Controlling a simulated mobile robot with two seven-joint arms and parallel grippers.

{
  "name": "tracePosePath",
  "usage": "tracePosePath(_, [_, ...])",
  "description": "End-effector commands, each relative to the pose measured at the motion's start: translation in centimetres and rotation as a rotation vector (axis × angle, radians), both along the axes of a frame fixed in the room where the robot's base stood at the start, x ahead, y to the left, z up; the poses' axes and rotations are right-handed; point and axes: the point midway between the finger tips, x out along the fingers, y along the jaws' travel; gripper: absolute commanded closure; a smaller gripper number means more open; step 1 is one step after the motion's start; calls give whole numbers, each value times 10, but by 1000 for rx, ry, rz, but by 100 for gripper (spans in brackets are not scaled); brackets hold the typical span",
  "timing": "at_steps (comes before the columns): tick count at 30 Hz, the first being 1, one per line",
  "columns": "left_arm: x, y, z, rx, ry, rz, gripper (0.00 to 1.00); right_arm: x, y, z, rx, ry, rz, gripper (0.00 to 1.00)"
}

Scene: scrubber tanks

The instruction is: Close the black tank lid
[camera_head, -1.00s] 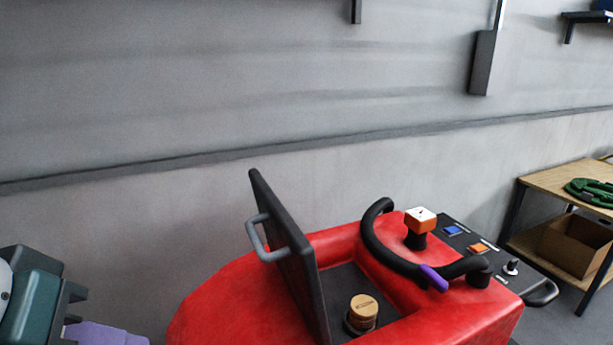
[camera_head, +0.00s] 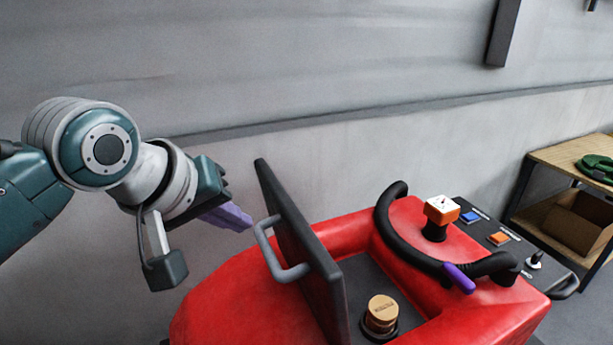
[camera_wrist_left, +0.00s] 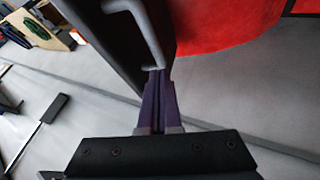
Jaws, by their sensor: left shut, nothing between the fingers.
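The black tank lid (camera_head: 297,243) stands open and nearly upright on the red scrubber body (camera_head: 236,302). Its grey handle (camera_head: 271,250) is on the lid's left face. My left gripper (camera_head: 246,222) is shut and empty, with purple fingers, just left of the lid near the upper end of the handle. In the left wrist view the shut fingers (camera_wrist_left: 157,80) point at the handle (camera_wrist_left: 150,30), their tips close to one end of it. I cannot tell whether they touch. The lid (camera_wrist_left: 112,40) also shows there. My right gripper is not in view.
The open tank recess holds a tan round cap (camera_head: 381,311). A black steering wheel (camera_head: 405,248) with a purple grip and a control panel (camera_head: 510,240) lie to the right. A wooden shelf (camera_head: 570,158) stands at far right. The grey wall is behind.

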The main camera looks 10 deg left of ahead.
Motion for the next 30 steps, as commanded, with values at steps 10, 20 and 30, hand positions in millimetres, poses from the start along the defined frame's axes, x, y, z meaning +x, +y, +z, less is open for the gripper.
tracePosePath(10, [23, -31, 3, 0, 0, 0, 100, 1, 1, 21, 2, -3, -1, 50])
tracePosePath(20, [25, -34, 1, 2, -1, 0, 100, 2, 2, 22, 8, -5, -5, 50])
tracePosePath(30, [32, -26, 4, 33, 17, 0, 100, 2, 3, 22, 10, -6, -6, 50])
